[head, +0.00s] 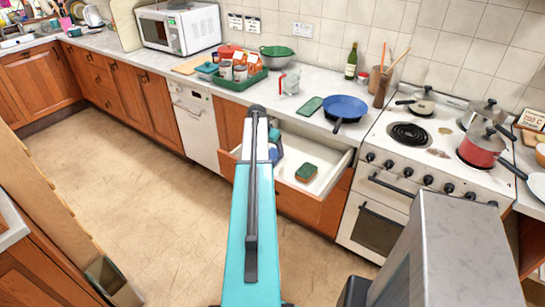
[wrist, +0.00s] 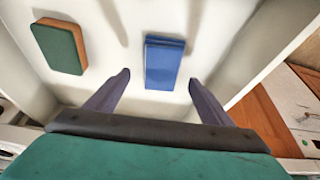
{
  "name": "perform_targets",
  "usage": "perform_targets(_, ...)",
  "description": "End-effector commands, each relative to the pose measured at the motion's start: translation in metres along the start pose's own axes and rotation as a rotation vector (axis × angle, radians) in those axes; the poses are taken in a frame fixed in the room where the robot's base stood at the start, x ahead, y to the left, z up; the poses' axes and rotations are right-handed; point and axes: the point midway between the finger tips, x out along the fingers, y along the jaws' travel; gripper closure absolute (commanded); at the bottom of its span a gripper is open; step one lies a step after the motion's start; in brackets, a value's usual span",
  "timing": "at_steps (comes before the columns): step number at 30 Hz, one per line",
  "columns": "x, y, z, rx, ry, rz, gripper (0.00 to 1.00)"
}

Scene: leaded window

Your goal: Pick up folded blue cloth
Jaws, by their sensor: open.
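The folded blue cloth (wrist: 164,62) lies flat on the white floor of an open drawer (head: 322,166), in the upper middle of the wrist view. My gripper (wrist: 159,82) is open above the drawer. Its two dark fingers are apart, one to each side of the cloth's near end, and nothing is held. The height between fingertips and cloth is hard to judge. In the head view my teal arm covers the left part of the drawer, and I cannot make out the cloth for certain there.
A green and brown sponge (head: 307,173) lies in the drawer, left of the cloth in the wrist view (wrist: 60,47). Drawer walls stand close around. On the counter above are a blue pan (head: 346,107) and a green tray (head: 232,84). The stove (head: 440,140) stands to the right.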

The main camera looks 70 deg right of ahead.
Motion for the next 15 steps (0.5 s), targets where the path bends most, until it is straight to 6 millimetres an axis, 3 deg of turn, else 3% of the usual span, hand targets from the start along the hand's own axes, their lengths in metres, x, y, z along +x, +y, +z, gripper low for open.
perform_targets(9,0.029,-0.001,0.001,0.000,-0.001,0.000,0.25)
perform_targets(15,0.037,-0.001,0.003,-0.001,0.000,0.000,0.25)
